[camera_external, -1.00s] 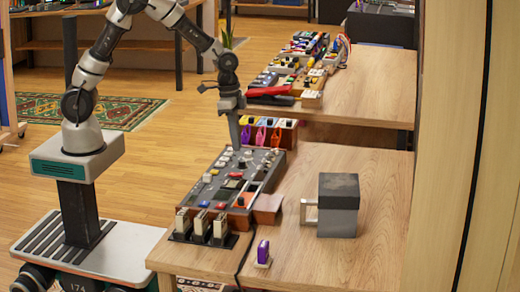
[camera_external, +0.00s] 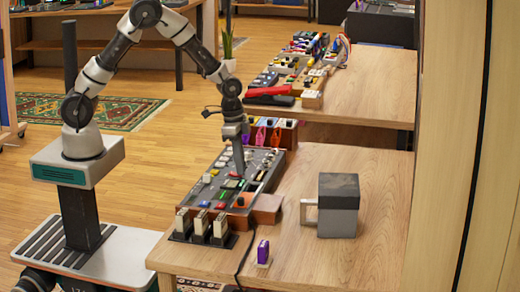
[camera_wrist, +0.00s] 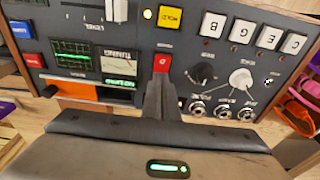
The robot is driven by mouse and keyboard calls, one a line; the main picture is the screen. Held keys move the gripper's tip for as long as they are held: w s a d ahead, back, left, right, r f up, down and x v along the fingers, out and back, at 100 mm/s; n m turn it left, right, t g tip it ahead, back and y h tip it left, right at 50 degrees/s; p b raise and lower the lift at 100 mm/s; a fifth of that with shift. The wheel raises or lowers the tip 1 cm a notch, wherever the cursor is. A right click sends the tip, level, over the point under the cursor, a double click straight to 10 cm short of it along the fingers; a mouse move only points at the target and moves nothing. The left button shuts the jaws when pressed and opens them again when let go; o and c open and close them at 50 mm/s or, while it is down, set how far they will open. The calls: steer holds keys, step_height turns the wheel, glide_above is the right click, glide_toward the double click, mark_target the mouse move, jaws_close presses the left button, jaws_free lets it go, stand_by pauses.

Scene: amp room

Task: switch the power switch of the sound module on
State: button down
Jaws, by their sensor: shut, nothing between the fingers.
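The sound module (camera_external: 219,165) is a dark, slanted panel at the back left of the wooden table. In the wrist view its red rocker switch (camera_wrist: 161,62) sits right at the tips of my gripper (camera_wrist: 160,84). The switch carries a small white mark, and its lower edge is close to or under the fingertips; I cannot tell whether they touch. A screen (camera_wrist: 72,54) with a green trace and a green-lit display (camera_wrist: 119,83) glow on the panel. In the external view my gripper (camera_external: 241,174) points down over the panel's middle, shut and empty.
Yellow (camera_wrist: 169,18) and white buttons, knobs (camera_wrist: 241,78) and metal sockets (camera_wrist: 197,107) surround the switch. Pale upright blocks (camera_external: 200,222) stand in front of the module. A grey-black block with a handle (camera_external: 338,205) and a small purple item (camera_external: 263,251) stand to the right.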

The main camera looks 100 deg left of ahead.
mark_target(229, 175)
steer(key=shift+s+f, duration=0.2)
steer(key=shift+s, duration=0.05)
steer(key=shift+s+r, duration=0.15)
steer(key=shift+s, duration=0.5)
steer(key=shift+r, duration=0.35)
step_height(229, 175, up, 13)
steer(key=s+p, duration=0.1)
steer(key=p, duration=0.3)
steer(key=shift+s+r, duration=0.15)
steer(key=shift+s, duration=0.2)
